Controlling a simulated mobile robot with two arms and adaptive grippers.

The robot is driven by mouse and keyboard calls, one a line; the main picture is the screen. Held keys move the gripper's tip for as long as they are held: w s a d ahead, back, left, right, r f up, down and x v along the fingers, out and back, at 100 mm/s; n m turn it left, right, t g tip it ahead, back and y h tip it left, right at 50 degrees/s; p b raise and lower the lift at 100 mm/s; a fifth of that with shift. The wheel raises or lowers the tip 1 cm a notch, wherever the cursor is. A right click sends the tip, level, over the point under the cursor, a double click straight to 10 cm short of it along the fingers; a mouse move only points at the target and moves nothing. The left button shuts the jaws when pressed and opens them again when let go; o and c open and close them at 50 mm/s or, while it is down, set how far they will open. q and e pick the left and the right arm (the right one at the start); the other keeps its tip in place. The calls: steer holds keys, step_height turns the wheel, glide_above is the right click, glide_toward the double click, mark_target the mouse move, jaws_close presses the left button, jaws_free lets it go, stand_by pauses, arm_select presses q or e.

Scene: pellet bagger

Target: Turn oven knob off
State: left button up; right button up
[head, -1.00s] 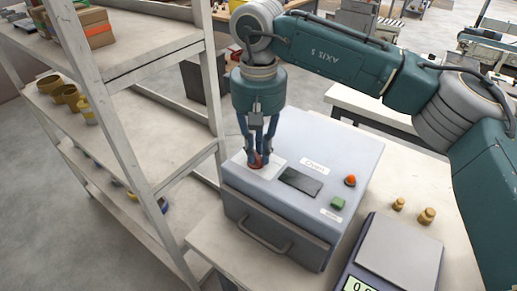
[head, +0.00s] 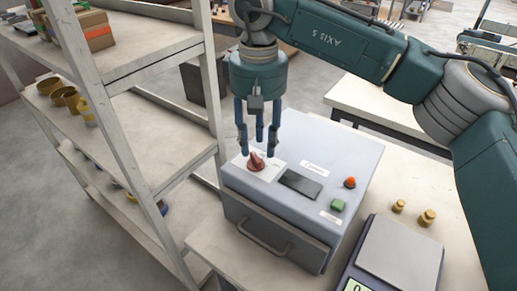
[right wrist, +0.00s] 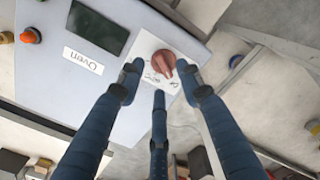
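The oven (head: 325,160) is a light grey box with a front handle, standing on a bench in the head view. Its red-brown knob (head: 256,162) sits on a white plate at the top's left corner. My right gripper (head: 258,150) is open just above the knob, with its blue fingers spread and nothing between them. My left gripper is not in view.
The oven's top also has a dark display (head: 300,184), a green button (head: 337,204) and a red button (head: 350,182). A scale (head: 398,255) and two brass weights (head: 427,217) are to the right. A shelf rack (head: 150,150) stands close on the left.

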mark_target(258, 157)
step_height(258, 157, up, 9)
steer(key=shift+f, duration=0.15)
stand_by(0.4)
